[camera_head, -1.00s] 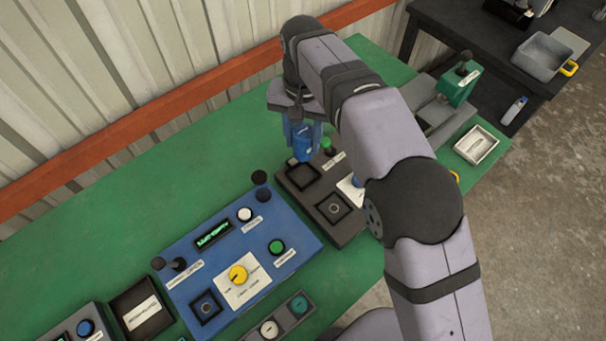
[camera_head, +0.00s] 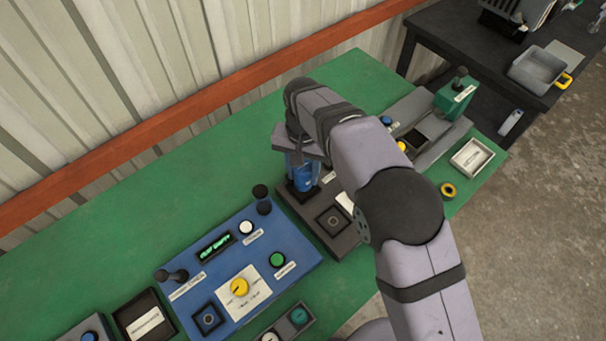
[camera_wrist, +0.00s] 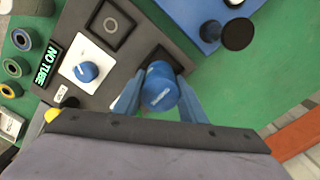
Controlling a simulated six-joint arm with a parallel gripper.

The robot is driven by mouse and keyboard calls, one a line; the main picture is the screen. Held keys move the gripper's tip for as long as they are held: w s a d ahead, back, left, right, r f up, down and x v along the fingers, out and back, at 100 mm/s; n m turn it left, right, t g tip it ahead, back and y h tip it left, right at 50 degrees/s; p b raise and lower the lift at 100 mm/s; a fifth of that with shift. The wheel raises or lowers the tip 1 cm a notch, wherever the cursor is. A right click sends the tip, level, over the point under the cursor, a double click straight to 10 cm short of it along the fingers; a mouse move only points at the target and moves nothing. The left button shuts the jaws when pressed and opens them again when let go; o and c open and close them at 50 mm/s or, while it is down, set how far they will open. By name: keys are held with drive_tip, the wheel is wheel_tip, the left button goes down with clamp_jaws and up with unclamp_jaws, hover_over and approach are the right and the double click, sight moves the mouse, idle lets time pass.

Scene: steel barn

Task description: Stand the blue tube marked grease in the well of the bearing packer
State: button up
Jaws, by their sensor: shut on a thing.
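My gripper (camera_wrist: 161,100) is shut on the blue tube (camera_wrist: 160,87), with one blue finger on each side of it. In the head view, the gripper (camera_head: 302,168) holds the tube (camera_head: 303,174) roughly upright at the far square well of the dark grey bearing packer (camera_head: 345,243). The tube hides most of this well (camera_wrist: 172,60), so I cannot tell how far its lower end is inside. The packer's display (camera_wrist: 47,64) reads NO TUBE. A second square well (camera_wrist: 110,25) on the packer is uncovered.
A blue control panel (camera_head: 215,285) stands left of the packer, with black knobs close by. A grey device with a green block (camera_head: 458,90) and a pale tray (camera_head: 471,157) are to the right. Several rings (camera_wrist: 12,68) lie near the packer. Green bench top is clear behind.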

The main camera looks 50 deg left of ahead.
drive_tip(key=shift+f+p, duration=0.3)
drive_tip(key=shift+f, duration=0.9)
drive_tip(key=shift+f, duration=0.25)
drive_tip(key=o, duration=1.2)
drive_tip(key=shift+o, duration=0.2)
drive_tip(key=shift+r, duration=0.1)
wheel_tip(320, 180, up, 12)
drive_tip(key=b, duration=0.2)
drive_tip(key=shift+r+b, duration=0.15)
drive_tip(key=shift+b, duration=0.25)
